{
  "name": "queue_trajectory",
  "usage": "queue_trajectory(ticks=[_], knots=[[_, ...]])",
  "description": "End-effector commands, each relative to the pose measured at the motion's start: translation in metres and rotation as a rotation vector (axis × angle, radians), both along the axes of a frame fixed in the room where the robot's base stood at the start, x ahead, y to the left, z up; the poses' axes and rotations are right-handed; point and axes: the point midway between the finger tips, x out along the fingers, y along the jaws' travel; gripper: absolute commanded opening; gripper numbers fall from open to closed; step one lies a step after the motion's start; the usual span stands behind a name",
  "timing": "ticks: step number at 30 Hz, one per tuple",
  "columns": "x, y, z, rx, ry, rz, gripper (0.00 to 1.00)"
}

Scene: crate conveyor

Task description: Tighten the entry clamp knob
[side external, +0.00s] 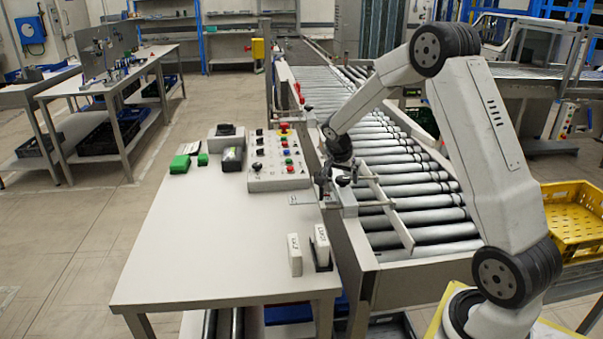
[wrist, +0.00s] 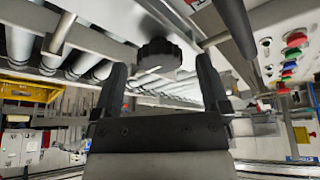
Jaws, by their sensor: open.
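The clamp knob (wrist: 158,58) is black with a ribbed rim and shows in the wrist view, mounted on grey metal at the roller conveyor's edge. It appears between the two fingers of my gripper (wrist: 160,68), with a visible gap on each side. The fingers are apart and hold nothing. In the side external view my gripper (side external: 325,178) is low at the conveyor's near rail, close beside a small dark knob (side external: 343,181). The fingertips are small and partly merged with the dark clamp parts there, so I cannot tell the exact height gap.
A control box (side external: 278,172) with colored buttons stands on the white table (side external: 215,245), left of my gripper. A metal guide bar (side external: 388,208) crosses the rollers. Two white labeled blocks (side external: 295,256) stand at the table's near right. The table's middle is clear.

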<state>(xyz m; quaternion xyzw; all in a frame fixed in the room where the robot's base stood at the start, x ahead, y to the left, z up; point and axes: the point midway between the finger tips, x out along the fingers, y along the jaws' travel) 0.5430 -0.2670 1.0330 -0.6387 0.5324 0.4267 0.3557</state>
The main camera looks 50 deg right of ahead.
Motion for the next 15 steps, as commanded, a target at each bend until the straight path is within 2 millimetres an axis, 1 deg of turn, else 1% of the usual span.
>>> queue_trajectory(ticks=[7,15], knots=[[-0.001,0.009,0.020,0.000,-0.003,0.001,0.96],[-0.004,0.021,0.052,0.000,-0.002,0.001,0.96]])
